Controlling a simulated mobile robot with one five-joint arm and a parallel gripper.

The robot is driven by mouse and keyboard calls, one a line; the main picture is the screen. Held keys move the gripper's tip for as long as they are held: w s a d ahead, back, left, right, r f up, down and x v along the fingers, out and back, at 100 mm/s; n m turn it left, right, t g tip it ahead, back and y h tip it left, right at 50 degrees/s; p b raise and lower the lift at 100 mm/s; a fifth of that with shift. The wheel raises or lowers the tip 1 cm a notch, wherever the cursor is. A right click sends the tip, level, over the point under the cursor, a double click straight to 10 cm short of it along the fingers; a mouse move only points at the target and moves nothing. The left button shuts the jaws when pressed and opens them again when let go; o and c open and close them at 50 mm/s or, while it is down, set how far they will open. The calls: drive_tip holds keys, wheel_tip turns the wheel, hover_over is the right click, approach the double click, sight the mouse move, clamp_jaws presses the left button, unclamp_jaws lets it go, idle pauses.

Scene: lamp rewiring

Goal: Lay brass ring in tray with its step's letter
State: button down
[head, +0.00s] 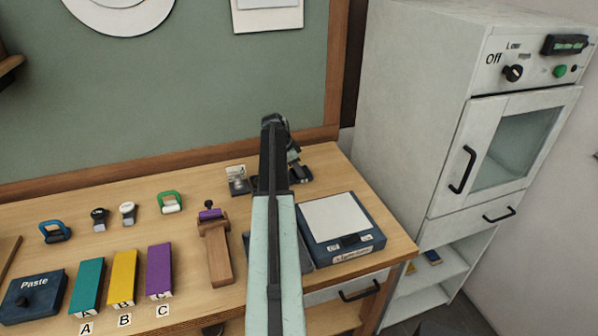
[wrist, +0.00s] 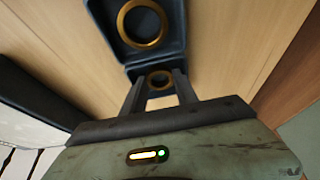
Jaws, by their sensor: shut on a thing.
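In the wrist view my gripper (wrist: 160,82) has its two fingers closed on a small dark piece with a brass ring (wrist: 160,78) showing on it. Just beyond is a larger brass ring (wrist: 142,22) in a dark blue, square-rimmed holder (wrist: 108,30); I cannot tell whether the two are joined. In the head view my arm hides most of the gripper, behind the bench's middle. At the front left stand a teal tray (head: 87,285) with card A, a yellow tray (head: 123,278) with card B and a purple tray (head: 159,270) with card C.
A blue Paste box (head: 33,296) is left of the trays. Small handled pieces, including a green one (head: 170,202), line up behind them. A wooden stand (head: 217,255) is right of them. A white-topped blue box (head: 340,222) and a grey cabinet (head: 420,110) are at the right.

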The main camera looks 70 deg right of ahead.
drive_tip(key=c, duration=1.2)
unclamp_jaws()
drive_tip(key=shift+c, duration=0.2)
drive_tip(key=shift+r, duration=0.1)
drive_tip(key=shift+r+p, duration=0.3)
drive_tip(key=shift+p, duration=0.2)
drive_tip(key=p+v, duration=1)
drive_tip(key=v, duration=0.1)
drive_tip(key=shift+r+p, duration=0.25)
drive_tip(key=shift+p, duration=0.05)
drive_tip(key=shift+w+a, duration=0.1)
drive_tip(key=shift+a, duration=0.05)
